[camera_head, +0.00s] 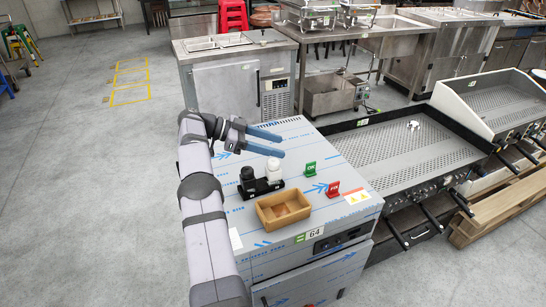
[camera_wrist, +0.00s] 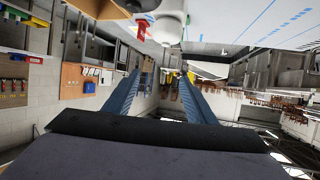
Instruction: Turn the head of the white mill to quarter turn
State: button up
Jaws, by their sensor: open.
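The white mill (camera_head: 274,166) stands upright beside a black mill (camera_head: 247,177) in a small black holder (camera_head: 262,188) on the steel cabinet top. My gripper (camera_head: 283,147) is open and empty, its blue fingers lying roughly level and pointing right, just beyond the mill's head in the head view. They look apart from the mill, though the exact height gap is unclear. In the wrist view, my gripper (camera_wrist: 158,74) spans empty space, and a large white rounded form, apparently the white mill (camera_wrist: 168,24), shows at the top edge, partly cut off. I cannot read its head's turn.
A wooden box (camera_head: 284,211) stands in front of the holder. The cabinet top (camera_head: 225,165) is clear at the left. A griddle (camera_head: 405,150) adjoins at the right.

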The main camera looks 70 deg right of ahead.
jog(key=shift+r+p, duration=0.35)
jog(key=shift+r, duration=1.3)
jog(key=d+r+h+p, duration=0.1)
jog(key=n+t+h+p, duration=0.6)
jog(key=n+t+p, duration=0.2)
jog(key=n, duration=0.1)
send_near(272, 162)
jog(key=d+f, duration=0.1)
jog(key=d, duration=0.2)
jog(key=shift+s+p+x, duration=0.2)
jog(key=shift+p+x, duration=0.35)
jog(key=shift+x, duration=1.45)
jog(key=shift+s+p+x, duration=0.2)
jog(key=shift+p+x, duration=0.3)
jog(key=shift+x, duration=1.5)
jog(key=shift+a, duration=0.15)
jog(key=c, duration=1.1)
